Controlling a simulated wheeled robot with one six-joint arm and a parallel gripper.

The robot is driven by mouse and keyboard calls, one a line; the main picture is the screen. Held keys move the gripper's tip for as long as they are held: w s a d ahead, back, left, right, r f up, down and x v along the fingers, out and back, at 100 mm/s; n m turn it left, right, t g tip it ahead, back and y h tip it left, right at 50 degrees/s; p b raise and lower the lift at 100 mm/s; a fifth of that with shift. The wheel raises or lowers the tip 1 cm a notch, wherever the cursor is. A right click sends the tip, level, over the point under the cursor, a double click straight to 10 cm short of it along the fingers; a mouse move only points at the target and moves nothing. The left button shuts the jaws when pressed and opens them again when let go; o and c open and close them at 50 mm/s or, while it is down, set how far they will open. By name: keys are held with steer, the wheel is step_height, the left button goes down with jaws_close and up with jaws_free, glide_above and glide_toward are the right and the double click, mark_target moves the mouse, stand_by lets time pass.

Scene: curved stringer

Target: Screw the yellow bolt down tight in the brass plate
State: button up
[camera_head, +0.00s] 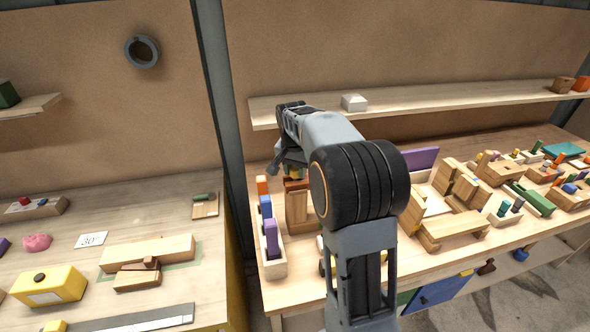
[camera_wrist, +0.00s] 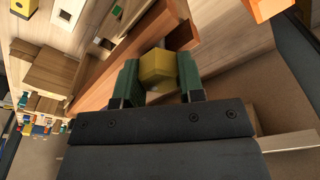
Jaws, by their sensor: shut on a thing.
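The yellow bolt (camera_wrist: 157,70) shows its hexagonal head in the wrist view, between the two green fingertips of my gripper (camera_wrist: 158,80). My gripper is shut on this head. An orange-brown surface (camera_wrist: 112,62), probably the brass plate, lies behind the bolt. The head hides the bolt's shank and the hole, so I cannot tell how deep it sits. In the head view my gripper (camera_head: 291,166) is over a wooden block (camera_head: 297,212) with an orange-brown top (camera_head: 297,184). My arm partly covers this spot.
A wooden rack (camera_head: 274,268) with orange, blue and purple pieces stands just left of the block. A shelf (camera_head: 430,101) with a white box (camera_head: 354,102) runs behind my arm. Wooden fixtures (camera_head: 447,226) crowd the bench on the right.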

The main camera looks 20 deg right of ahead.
steer(key=m, duration=0.7)
steer(key=shift+f+g+p, duration=0.2)
steer(key=shift+g+p, duration=0.2)
steer(key=shift+f+m, duration=0.1)
steer(key=shift+m, duration=0.2)
steer(key=m, duration=0.6)
steer(key=shift+s+f+g+p, duration=0.1)
steer(key=shift+f+g+p, duration=0.1)
steer(key=shift+g+p, duration=0.2)
steer(key=shift+f+m, duration=0.1)
steer(key=shift+m, duration=1)
